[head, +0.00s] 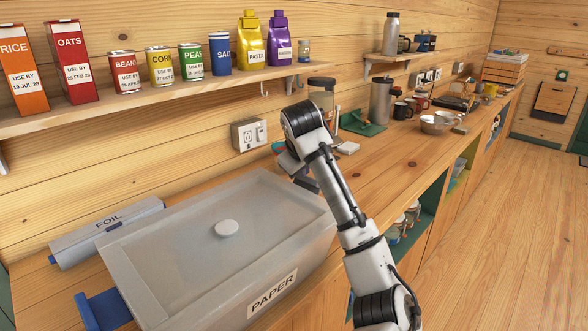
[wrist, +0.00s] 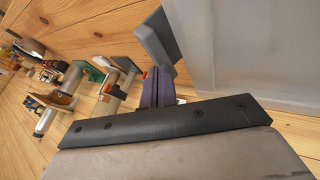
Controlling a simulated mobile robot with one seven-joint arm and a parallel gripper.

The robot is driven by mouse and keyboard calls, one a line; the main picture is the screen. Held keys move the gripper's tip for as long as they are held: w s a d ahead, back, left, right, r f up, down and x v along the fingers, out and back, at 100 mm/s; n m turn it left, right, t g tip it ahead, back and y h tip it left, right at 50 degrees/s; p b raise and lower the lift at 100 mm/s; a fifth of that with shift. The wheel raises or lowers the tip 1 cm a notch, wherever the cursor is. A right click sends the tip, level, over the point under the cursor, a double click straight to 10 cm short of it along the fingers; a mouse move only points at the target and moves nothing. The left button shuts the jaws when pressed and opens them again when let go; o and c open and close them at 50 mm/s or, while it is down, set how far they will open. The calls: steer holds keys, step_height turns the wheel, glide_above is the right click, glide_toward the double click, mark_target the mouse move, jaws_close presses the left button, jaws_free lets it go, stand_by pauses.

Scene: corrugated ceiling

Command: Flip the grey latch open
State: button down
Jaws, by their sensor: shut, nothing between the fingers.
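The grey bin (head: 235,230) labelled PAPER stands on the counter, its lid with a round pale knob (head: 227,228) closed on top. The bin's pale grey wall also fills the upper right of the wrist view (wrist: 245,45). A grey flap, which looks like the grey latch (wrist: 156,42), sticks out beside the bin's end, just beyond my fingertips. My gripper (wrist: 158,78) is shut and empty, its dark fingers close to the latch's lower edge; I cannot tell if they touch. In the head view my gripper (head: 296,170) is at the bin's far right end, largely hiding the latch there.
A blue flap (head: 102,310) sticks out at the bin's near left end. A foil box (head: 105,232) lies behind the bin. A wall outlet (head: 248,134) is behind my gripper. The shelf above (head: 160,95) holds cartons and cans. Cups and bowls stand farther along the counter.

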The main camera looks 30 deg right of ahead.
steer(key=d, duration=0.2)
steer(key=w+d+p, duration=0.1)
steer(key=shift+f, duration=0.25)
steer(key=d+f+p, duration=0.1)
steer(key=w+d+f+p, duration=0.1)
steer(key=d, duration=0.1)
steer(key=shift+w+y+p, duration=0.1)
steer(key=shift+y+p, duration=0.2)
steer(key=shift+p, duration=0.1)
steer(key=shift+r, duration=0.1)
stand_by(1.0)
steer(key=shift+r+p, duration=0.7)
steer(key=shift+p, duration=0.05)
